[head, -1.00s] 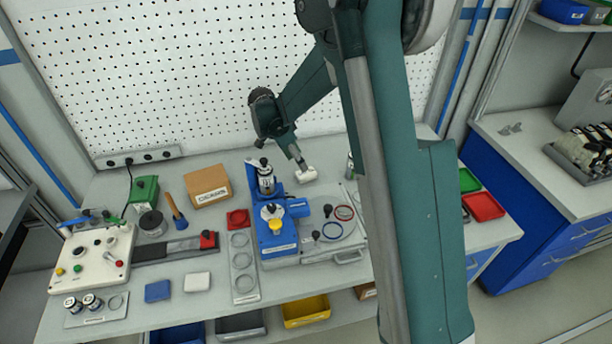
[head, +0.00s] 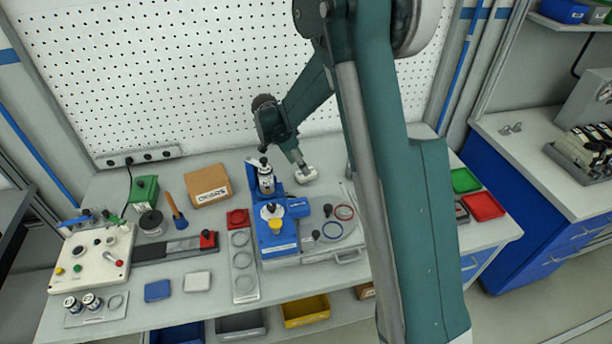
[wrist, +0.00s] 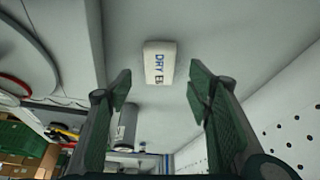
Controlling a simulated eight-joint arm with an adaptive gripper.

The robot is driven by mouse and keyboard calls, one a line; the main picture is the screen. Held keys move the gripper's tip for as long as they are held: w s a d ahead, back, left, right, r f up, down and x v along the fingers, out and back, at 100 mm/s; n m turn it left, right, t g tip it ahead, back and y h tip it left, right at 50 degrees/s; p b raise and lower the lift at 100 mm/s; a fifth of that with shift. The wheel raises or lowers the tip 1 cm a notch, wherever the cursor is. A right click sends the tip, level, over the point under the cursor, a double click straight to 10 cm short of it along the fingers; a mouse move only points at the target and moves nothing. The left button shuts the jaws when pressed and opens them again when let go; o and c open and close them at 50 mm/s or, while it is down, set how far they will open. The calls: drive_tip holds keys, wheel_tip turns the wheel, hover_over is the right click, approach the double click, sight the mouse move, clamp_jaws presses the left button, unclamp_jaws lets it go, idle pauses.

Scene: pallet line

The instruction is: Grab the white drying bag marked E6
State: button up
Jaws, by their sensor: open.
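The white drying bag (wrist: 159,62) lies on the bench in the wrist view, with blue and dark "DRY E…" print; the last character is hard to read. It sits ahead of my gripper (wrist: 158,84), roughly centred between the spread fingers and beyond their tips. The fingers are open with nothing between them. In the head view, the white bag (head: 308,175) lies behind the blue device, at the end of my gripper (head: 302,168), which partly covers it. I cannot tell from there whether they touch.
The blue device (head: 275,240) stands just in front of the bag, and a grey case with rings (head: 345,250) lies to its right. A cardboard box (head: 208,187) is to the left. The perforated wall panel (head: 180,70) rises behind.

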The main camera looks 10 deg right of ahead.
drive_tip(key=shift+x, duration=2.6)
drive_tip(key=c, duration=1)
